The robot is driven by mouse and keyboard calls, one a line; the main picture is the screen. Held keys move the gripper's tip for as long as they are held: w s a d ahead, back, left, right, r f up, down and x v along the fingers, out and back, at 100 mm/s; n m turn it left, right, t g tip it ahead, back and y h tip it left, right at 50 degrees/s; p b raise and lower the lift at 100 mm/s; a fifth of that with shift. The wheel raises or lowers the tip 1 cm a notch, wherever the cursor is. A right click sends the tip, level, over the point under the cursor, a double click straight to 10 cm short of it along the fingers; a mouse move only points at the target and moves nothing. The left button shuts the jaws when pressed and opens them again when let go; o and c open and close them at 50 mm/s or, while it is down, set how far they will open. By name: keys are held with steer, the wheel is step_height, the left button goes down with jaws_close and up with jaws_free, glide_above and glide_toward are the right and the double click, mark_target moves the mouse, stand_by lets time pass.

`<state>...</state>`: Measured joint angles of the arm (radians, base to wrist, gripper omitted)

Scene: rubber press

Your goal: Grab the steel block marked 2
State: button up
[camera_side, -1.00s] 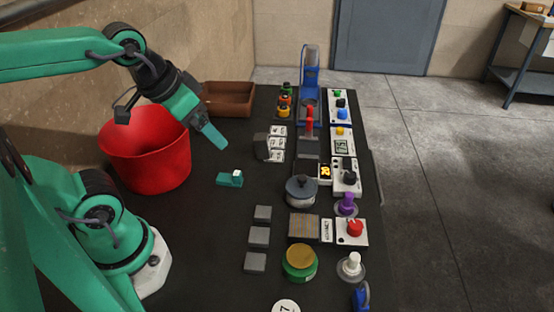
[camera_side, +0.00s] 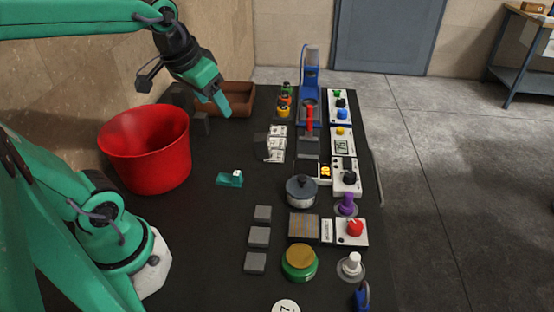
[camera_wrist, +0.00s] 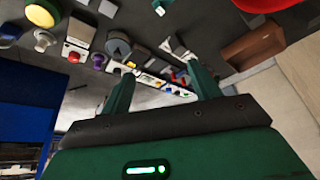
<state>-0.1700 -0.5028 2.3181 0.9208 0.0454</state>
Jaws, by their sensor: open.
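Three flat grey blocks lie in a column on the black table in the side view: a far one (camera_side: 263,213), a middle one (camera_side: 259,236) and a near one (camera_side: 255,262). No number is readable on them, so I cannot tell which is marked 2. My gripper (camera_side: 225,112) is high at the back left, well away from these blocks, by the brown tray. In the wrist view my gripper (camera_wrist: 161,85) has its two green fingers apart with nothing held between them.
A red bin (camera_side: 147,160) stands at the left, with a brown tray (camera_side: 238,100) behind. A small teal piece (camera_side: 229,180) lies mid-table. White cards (camera_side: 276,144), a dark round pot (camera_side: 301,191), a green-and-yellow button (camera_side: 299,261) and control boxes (camera_side: 351,231) crowd the right.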

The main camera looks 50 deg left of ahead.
steer(key=w+a+f+n+g, duration=0.15)
steer(key=w+a, duration=0.25)
steer(key=a, duration=0.5)
steer(key=w+a+f+n+g, duration=0.1)
steer(key=w+a+f+n, duration=0.2)
steer(key=a, duration=0.7)
steer(key=s+a+f, duration=0.1)
steer(key=a+f, duration=0.3)
steer(key=a, duration=0.2)
steer(key=s+a+f+n+g, duration=0.1)
steer(key=a+f, duration=0.3)
steer(key=a, duration=0.3)
steer(key=s+a+f+n+g, duration=0.1)
steer(key=a+f, duration=0.3)
steer(key=a, duration=0.3)
steer(key=shift+s+a+f+h, duration=0.1)
steer(key=shift+s+f+h, duration=0.3)
steer(key=shift+s+a+f, duration=0.25)
steer(key=shift+a+f, duration=0.1)
steer(key=shift+f, duration=1.3)
steer(key=shift+f, duration=0.1)
steer(key=shift+d+f, duration=0.2)
steer(key=shift+f, duration=2.3)
